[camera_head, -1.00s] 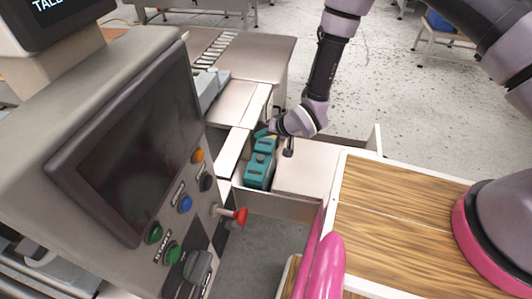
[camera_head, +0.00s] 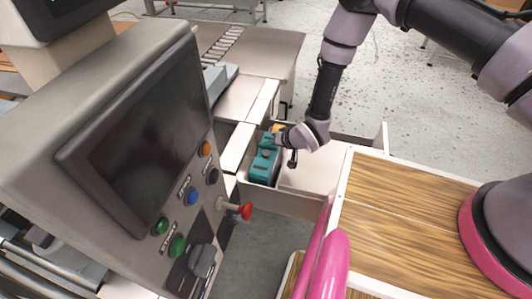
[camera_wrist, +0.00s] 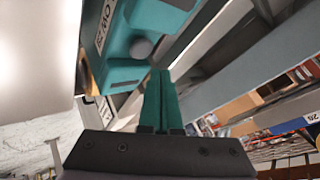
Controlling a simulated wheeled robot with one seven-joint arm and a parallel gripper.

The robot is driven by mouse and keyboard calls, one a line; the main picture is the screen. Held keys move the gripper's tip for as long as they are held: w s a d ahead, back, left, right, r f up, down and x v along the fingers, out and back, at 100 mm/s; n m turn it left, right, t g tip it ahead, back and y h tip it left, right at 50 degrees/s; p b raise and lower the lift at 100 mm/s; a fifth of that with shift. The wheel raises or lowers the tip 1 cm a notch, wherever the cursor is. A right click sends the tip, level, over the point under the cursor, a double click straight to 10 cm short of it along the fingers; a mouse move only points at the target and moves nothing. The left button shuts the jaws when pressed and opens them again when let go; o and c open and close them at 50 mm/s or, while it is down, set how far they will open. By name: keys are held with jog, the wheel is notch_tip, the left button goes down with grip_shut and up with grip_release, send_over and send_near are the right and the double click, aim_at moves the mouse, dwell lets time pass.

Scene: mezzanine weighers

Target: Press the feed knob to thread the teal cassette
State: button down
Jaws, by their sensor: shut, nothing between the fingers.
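The teal cassette (camera_head: 263,167) sits upright in a shallow light tray to the right of the console, with an orange part at its far end. In the wrist view the teal cassette (camera_wrist: 118,72) fills the upper left, with a printed label on it. A round grey knob (camera_wrist: 141,47) sticks out of its face; I take it for the feed knob. My gripper (camera_wrist: 160,76) has its teal fingers together and empty, with their tips just below the knob. I cannot tell whether they touch it.
The console (camera_head: 60,160) on the left has a dark screen, coloured buttons and a red plunger (camera_head: 245,210) sticking out towards the tray (camera_head: 320,178). A wood-topped surface (camera_head: 400,215) lies at the right. The tray floor right of the cassette is clear.

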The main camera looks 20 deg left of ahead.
aim_at(264, 152)
jog(key=shift+f, duration=0.75)
dwell(1.5)
jog(key=shift+f, duration=0.4)
jog(key=shift+f, duration=0.85)
dwell(0.8)
jog(key=shift+r, duration=1.25)
jog(key=shift+r, duration=0.1)
jog(key=shift+r, duration=2.45)
